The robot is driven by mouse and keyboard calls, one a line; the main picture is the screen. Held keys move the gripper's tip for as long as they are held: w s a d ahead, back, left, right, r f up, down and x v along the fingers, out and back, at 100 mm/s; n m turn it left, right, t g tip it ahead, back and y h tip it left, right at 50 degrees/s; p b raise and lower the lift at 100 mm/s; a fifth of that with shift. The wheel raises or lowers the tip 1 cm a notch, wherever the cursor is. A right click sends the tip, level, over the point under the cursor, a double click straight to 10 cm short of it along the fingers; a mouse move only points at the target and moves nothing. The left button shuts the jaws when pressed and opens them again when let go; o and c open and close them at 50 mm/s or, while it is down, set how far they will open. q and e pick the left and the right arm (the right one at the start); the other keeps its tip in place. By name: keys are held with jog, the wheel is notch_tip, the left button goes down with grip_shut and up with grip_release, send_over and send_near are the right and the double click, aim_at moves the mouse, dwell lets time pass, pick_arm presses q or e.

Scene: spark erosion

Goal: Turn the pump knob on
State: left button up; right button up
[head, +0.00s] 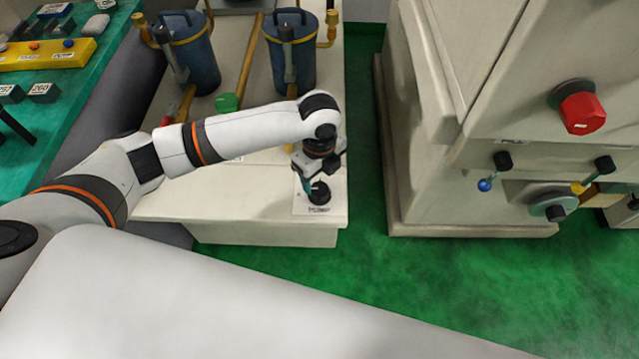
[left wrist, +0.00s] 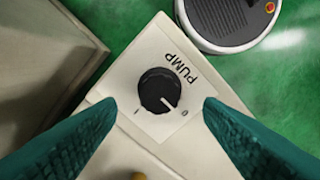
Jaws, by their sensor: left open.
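The black pump knob (head: 319,193) sits on a white plate labelled PUMP at the front right corner of a cream cabinet top. In the left wrist view the knob (left wrist: 159,91) shows from above, with its white pointer line aimed toward the 0 mark. The I mark is on the other side of the plate (left wrist: 178,62). My left gripper (head: 312,185) is over the knob, pointing down. Its teal fingers (left wrist: 160,125) are open, one to each side of the knob, with gaps between them and it. My right gripper is not in view.
Two blue canisters (head: 190,55) (head: 291,50) with brass fittings stand at the back of the cabinet top. A cream machine (head: 420,120) with a red knob (head: 582,113) stands to the right, across a strip of green floor (head: 362,130). A green bench (head: 90,80) is at the left.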

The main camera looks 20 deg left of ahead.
aim_at(319, 189)
pick_arm(q)
jog(key=shift+f, duration=2.35)
jog(key=c, duration=1)
jog(key=shift+o, duration=0.2)
